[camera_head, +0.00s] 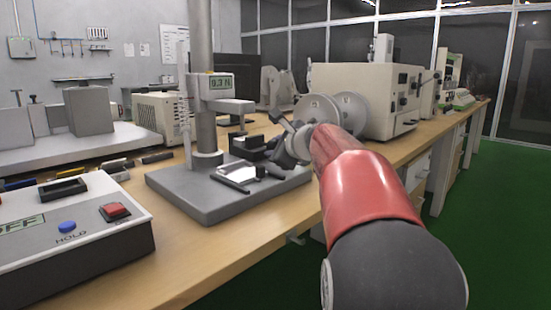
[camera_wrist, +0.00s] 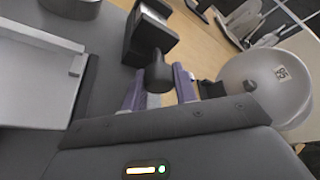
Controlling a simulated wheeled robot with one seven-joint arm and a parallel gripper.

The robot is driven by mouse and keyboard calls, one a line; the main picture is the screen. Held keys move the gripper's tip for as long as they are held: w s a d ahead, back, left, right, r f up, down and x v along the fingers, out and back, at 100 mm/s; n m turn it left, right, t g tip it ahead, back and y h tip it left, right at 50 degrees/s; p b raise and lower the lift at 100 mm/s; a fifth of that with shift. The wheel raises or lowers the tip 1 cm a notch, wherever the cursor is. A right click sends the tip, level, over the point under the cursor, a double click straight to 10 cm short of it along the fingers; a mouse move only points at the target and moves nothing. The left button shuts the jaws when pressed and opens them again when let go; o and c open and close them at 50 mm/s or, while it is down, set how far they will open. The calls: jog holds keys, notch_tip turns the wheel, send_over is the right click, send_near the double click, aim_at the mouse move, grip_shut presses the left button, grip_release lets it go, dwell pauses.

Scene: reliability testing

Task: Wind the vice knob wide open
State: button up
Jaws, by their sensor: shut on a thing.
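The small black vice (camera_head: 250,148) sits on the grey base of a test stand (camera_head: 205,200) in the head view. In the wrist view the vice (camera_wrist: 148,35) is at the top centre, with its round black knob (camera_wrist: 158,73) pointing toward my gripper. My gripper (camera_wrist: 160,82) is shut on the knob, with one purple finger on each side of it. In the head view my gripper (camera_head: 292,142) is at the vice's right side, and it and my arm hide the knob. How far apart the vice jaws stand cannot be told.
The stand's column (camera_head: 203,60) rises behind the vice and carries a gauge (camera_head: 217,82). Silver discs (camera_head: 317,108) stand close behind my gripper; one (camera_wrist: 262,88) shows right in the wrist view. A control box (camera_head: 70,235) with a red switch is at front left.

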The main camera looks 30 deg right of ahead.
jog(key=shift+n+b, duration=0.3)
jog(key=shift+b, duration=0.05)
dwell(0.3)
jog(key=o, duration=1)
jog(key=shift+c, duration=0.2)
jog(key=v, duration=0.7)
jog(key=shift+s+a, duration=0.1)
jog(key=shift+s, duration=0.3)
